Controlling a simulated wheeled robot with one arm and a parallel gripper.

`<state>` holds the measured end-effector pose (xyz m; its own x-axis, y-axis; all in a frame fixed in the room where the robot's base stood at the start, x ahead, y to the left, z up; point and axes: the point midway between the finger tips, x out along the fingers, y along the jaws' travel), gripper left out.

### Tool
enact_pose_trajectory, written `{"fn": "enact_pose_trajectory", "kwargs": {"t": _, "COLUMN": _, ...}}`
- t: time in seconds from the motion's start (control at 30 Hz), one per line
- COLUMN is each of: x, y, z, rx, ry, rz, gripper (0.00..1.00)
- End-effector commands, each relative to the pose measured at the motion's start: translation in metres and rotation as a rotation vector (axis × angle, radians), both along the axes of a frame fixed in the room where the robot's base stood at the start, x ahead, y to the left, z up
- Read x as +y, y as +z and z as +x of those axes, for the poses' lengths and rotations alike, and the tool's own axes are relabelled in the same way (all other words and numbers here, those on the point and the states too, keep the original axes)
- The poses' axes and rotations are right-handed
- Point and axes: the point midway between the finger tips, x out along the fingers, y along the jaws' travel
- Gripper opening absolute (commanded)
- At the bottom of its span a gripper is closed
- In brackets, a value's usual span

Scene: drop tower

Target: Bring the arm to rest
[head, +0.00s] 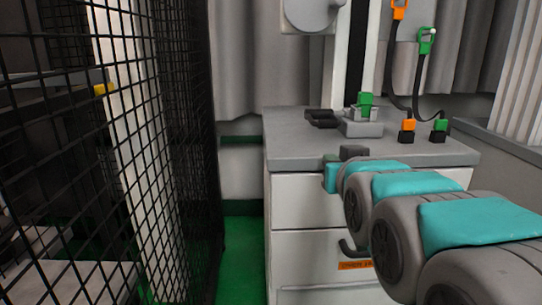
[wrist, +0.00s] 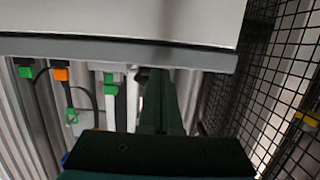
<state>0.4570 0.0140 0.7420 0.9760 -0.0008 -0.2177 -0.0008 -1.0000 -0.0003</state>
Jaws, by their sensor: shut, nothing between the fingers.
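My arm reaches in from the lower right of the head view, its teal and grey links ending in front of the grey-topped cabinet (head: 290,150). In the head view the end of the arm is largely hidden by its own links, so I cannot make out the fingers there. In the wrist view my gripper (wrist: 158,78) shows as dark fingers together, with nothing held. The fingers lie close to the cabinet's edge (wrist: 110,49) in that picture; whether they touch it I cannot tell.
A grey fixture with a green block (head: 365,103) stands on the cabinet top. Orange (head: 407,125) and green (head: 440,125) plugs with black cables are at its right. A black mesh fence (head: 180,150) stands left, with green floor (head: 243,250) between it and the cabinet.

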Motion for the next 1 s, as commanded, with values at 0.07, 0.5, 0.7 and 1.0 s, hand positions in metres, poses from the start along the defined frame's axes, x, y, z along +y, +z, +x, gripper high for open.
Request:
{"fn": "enact_pose_trajectory", "kwargs": {"t": 0.07, "x": 0.000, "y": 0.001, "z": 0.000, "rx": -0.001, "ry": 0.000, "rz": 0.000, "gripper": 0.00}}
{"fn": "enact_pose_trajectory", "kwargs": {"t": 0.5, "x": -0.005, "y": -0.099, "z": -0.021, "rx": 0.329, "ry": -0.007, "rz": -0.001, "gripper": 0.00}}
{"fn": "enact_pose_trajectory", "kwargs": {"t": 0.7, "x": -0.010, "y": -0.216, "z": -0.092, "rx": 0.793, "ry": -0.011, "rz": -0.003, "gripper": 0.00}}
{"fn": "enact_pose_trajectory", "kwargs": {"t": 1.0, "x": -0.013, "y": -0.290, "z": -0.206, "rx": 1.287, "ry": -0.004, "rz": 0.000, "gripper": 0.00}}
